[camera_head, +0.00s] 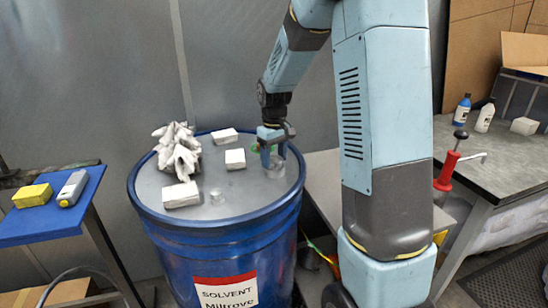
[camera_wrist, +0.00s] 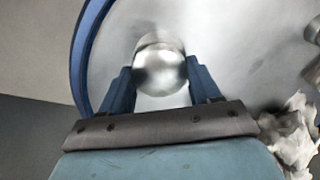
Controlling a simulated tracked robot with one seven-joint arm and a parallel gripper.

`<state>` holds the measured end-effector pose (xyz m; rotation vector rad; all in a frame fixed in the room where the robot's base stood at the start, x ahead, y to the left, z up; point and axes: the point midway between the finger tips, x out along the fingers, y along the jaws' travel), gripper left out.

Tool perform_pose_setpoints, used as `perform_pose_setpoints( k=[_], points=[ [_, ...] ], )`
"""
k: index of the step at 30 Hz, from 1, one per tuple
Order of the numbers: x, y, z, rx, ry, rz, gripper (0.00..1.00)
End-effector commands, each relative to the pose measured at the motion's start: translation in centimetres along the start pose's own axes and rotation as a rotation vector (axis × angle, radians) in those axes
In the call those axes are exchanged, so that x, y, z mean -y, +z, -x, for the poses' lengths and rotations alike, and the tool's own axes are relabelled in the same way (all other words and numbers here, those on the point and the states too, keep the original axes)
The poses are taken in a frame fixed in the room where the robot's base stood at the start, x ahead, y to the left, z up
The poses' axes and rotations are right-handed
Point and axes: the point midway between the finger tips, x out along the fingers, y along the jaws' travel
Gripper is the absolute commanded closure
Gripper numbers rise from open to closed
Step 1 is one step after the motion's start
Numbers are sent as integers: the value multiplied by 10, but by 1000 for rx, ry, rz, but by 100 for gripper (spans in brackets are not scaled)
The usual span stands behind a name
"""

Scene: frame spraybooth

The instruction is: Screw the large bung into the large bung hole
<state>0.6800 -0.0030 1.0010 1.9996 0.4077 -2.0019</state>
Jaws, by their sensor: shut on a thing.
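My gripper (camera_head: 274,154) points down at the right side of the lid of a blue solvent drum (camera_head: 188,258). In the wrist view my gripper (camera_wrist: 162,88) has its two blue fingers on either side of a round silver bung (camera_wrist: 160,52), shut on it. In the head view a silver round piece (camera_head: 277,171) shows at the fingertips, low over or on the lid, with a bit of green beside it. A smaller silver fitting (camera_head: 217,197) sits near the lid's front. The large bung hole is not clearly visible; I cannot tell whether the bung is seated in it.
A crumpled white rag (camera_head: 178,152) and white blocks (camera_head: 181,194) lie on the lid. A blue stand (camera_head: 40,222) at left bears a yellow block and a grey device.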

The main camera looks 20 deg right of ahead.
Motion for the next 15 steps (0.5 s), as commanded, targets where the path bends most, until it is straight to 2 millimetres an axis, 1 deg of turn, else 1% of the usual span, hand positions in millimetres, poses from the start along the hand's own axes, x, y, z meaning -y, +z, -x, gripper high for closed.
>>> perform_pose_setpoints(
  k=[1, 3, 4, 8, 15],
  points=[
    [0, 0, 0, 0, 0, -1, 59],
    [0, 0, 0, 0, 0, -1, 66],
    [0, 0, 0, 0, 0, -4, 67],
    [0, 0, 0, 0, 1, -73, 67],
    [0, 0, 0, 0, 1, -314, 67]
  ],
)
